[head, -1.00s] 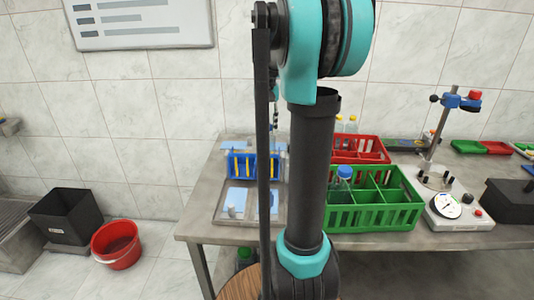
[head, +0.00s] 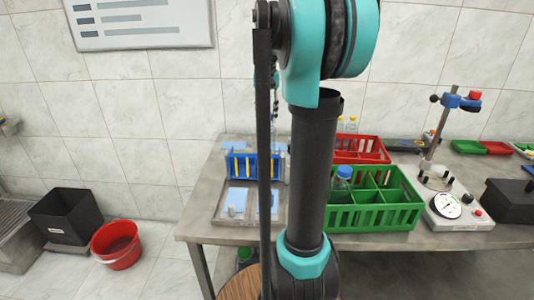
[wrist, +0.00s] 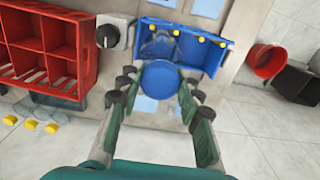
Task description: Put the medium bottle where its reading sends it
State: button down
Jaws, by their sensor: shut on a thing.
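In the wrist view, my gripper (wrist: 158,98) is shut on a bottle with a round blue cap (wrist: 160,78). The cap sits between the fingers, and part of a clear body shows beyond it. I cannot tell the held bottle's size or its reading. In the head view, my arm hides the gripper and the held bottle. Another blue-capped bottle (head: 344,174) stands in the back left part of the green crate (head: 375,217). A dial instrument (head: 447,207) with a white face stands right of that crate; its reading is too small to tell.
A blue rack (wrist: 210,57) with yellow-topped tubes is close beyond the held bottle. A red crate (wrist: 68,10) and a knobbed unit (wrist: 112,36) lie left. The stand (head: 432,140), red bucket (head: 117,246) and black bin (head: 62,217) are farther off.

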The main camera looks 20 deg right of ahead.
jog(key=shift+r, duration=4.25)
jog(key=shift+a, duration=0.1)
